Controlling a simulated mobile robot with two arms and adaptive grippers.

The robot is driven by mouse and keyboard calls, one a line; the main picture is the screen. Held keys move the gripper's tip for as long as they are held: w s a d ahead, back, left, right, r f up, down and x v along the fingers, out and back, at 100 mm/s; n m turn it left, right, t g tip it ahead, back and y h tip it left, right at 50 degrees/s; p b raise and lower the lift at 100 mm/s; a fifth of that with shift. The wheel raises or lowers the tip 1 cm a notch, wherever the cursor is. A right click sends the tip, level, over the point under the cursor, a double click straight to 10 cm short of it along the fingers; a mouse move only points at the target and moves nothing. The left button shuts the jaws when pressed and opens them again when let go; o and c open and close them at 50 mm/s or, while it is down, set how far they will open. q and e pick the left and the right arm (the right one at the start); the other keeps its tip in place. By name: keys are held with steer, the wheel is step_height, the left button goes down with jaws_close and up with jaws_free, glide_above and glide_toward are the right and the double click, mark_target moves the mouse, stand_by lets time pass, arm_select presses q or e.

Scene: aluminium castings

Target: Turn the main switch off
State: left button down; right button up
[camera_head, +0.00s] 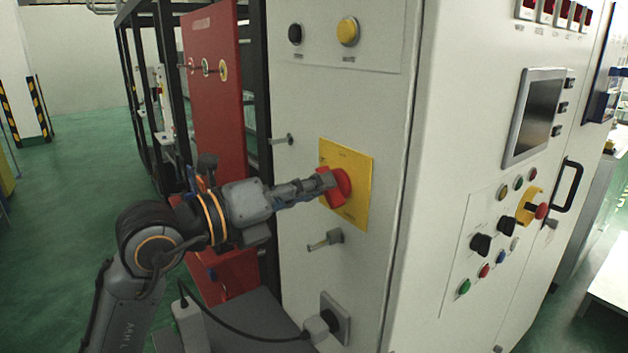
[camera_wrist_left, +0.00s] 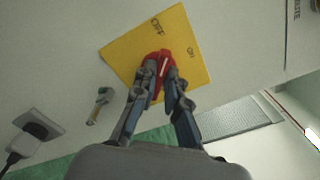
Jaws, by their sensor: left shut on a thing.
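The main switch is a red rotary handle (camera_head: 343,185) on a yellow plate (camera_head: 357,208), mounted on the side of the pale cabinet. In the left wrist view the red handle (camera_wrist_left: 163,62) sits on the yellow plate (camera_wrist_left: 125,52), which bears the words OFF and ON. My left gripper (camera_head: 328,183) reaches in from the left and is shut on the red handle, a finger on each side, as the wrist view (camera_wrist_left: 166,88) shows. The fingers hide part of the handle. A white line on the handle is visible, pointing between the two words. My right gripper is in neither view.
Two metal latches, one above (camera_head: 283,140) and one below (camera_head: 325,240), stick out near the plate. A plug (camera_head: 318,327) with a black cable sits in a socket below. A red panel (camera_head: 214,90) and a black frame stand left. The cabinet's front carries buttons and a screen (camera_head: 535,115).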

arm_select(q)
steer(key=shift+n+p, duration=0.75)
steer(key=shift+n, duration=0.85)
steer(key=shift+w, duration=0.1)
steer(key=c, duration=1.4)
jaws_free()
steer(key=shift+a, duration=0.15)
steer(key=v, duration=1.2)
steer(key=shift+f, duration=0.1)
